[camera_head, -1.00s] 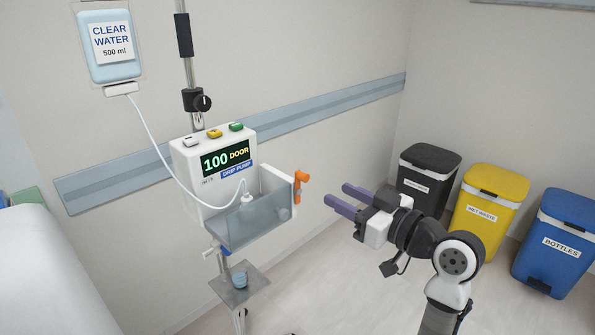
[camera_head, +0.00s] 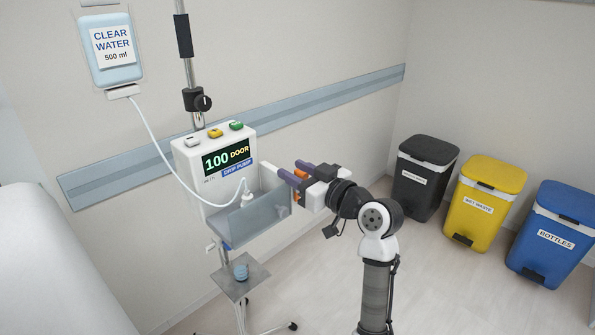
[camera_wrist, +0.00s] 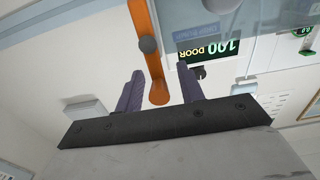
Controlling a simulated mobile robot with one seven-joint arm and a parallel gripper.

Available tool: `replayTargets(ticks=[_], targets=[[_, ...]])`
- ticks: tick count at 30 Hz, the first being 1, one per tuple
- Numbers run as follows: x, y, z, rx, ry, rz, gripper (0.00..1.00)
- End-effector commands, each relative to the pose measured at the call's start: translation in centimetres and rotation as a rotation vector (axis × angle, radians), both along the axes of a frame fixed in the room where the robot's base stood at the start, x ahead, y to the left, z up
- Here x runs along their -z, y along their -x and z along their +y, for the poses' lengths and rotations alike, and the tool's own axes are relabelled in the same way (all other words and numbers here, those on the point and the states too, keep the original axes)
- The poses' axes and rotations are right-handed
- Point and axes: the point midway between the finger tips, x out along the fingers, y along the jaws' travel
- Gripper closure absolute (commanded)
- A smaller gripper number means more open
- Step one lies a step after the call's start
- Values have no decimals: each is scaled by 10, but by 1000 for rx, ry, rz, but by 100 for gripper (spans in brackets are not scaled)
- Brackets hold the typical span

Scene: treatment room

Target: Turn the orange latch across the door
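The orange latch (camera_wrist: 148,55) is a bar with a grey round knob, on the right side of the drip pump (camera_head: 188,165). In the head view my gripper (camera_head: 294,176) is at the latch, its purple fingers reaching left toward the pump, and it hides much of the latch. In the wrist view the latch's end lies between my two spread fingers, with a gap visible on the right; contact on the left is unclear. The clear door (camera_head: 250,222) stands on the pump's front, tilted outward. The pump screen reads "100 DOOR".
A tube runs from the clear water bag (camera_head: 110,48) to the pump. A small tray (camera_head: 228,284) with a blue item sits on the stand below. Black (camera_head: 421,180), yellow (camera_head: 484,203) and blue bins (camera_head: 545,234) stand at the right.

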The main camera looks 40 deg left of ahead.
Motion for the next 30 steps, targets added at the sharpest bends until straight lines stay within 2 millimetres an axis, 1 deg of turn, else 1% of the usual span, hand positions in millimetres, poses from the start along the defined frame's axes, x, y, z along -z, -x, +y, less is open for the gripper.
replayTargets(ticks=[1,2,10,20,26,30], targets=[[0,0,0,0,0,0,62],[0,0,0,0,0,0,64],[0,0,0,0,0,1,100],[-1,-2,-1,1,-2,37,100],[-1,-7,-1,2,-10,142,100],[0,-12,-2,1,-19,255,100]])
